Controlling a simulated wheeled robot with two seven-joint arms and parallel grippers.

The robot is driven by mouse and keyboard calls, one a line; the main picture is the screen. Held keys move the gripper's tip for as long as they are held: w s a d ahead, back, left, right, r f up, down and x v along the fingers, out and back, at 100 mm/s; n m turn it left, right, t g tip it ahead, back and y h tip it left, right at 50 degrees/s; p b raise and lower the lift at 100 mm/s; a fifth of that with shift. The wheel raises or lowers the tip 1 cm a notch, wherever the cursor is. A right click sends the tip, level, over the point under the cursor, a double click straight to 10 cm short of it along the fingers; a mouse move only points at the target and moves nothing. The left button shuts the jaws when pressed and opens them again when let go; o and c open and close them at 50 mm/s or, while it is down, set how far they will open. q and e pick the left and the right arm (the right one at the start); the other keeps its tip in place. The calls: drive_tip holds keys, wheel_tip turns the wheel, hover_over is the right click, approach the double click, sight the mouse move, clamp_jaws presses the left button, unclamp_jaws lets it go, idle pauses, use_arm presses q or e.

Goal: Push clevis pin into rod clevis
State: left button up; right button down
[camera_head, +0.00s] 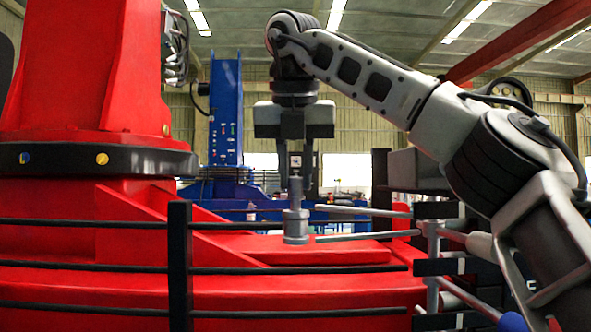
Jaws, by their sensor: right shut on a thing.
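My right gripper (297,188) points straight down near the middle of the head view. Its dark fingers are shut on a grey upright pin-like part, which I take to be the clevis pin (295,187). Directly below it a wider, stepped grey piece, seemingly the rod clevis (296,227), stands upright on the red machine base. The two look in line and appear to meet, but I cannot tell how deep the pin sits. My left gripper is not in view.
Black guard rails (90,268) with a post (179,265) cross the foreground. A large red crane column (95,70) fills the left. Grey rods (360,236) run rightward to a jointed metal stand (432,260). A blue machine (225,110) stands behind.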

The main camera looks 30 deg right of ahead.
drive_tip(key=shift+f, duration=0.8)
drive_tip(key=shift+s+a+f+b, duration=0.1)
drive_tip(key=shift+f+b, duration=0.1)
drive_tip(key=shift+b, duration=0.2)
drive_tip(key=shift+s+a+r+p, duration=0.1)
drive_tip(key=shift+r+p, duration=0.15)
drive_tip(key=shift+p, duration=0.1)
drive_tip(key=shift+r+p, duration=0.15)
drive_tip(key=shift+p, duration=0.25)
drive_tip(key=shift+w+d+g+y+p, duration=0.3)
drive_tip(key=shift+g+p, duration=0.3)
drive_tip(key=shift+p, duration=0.35)
drive_tip(key=shift+w+d+p, duration=0.1)
drive_tip(key=shift+p, duration=0.25)
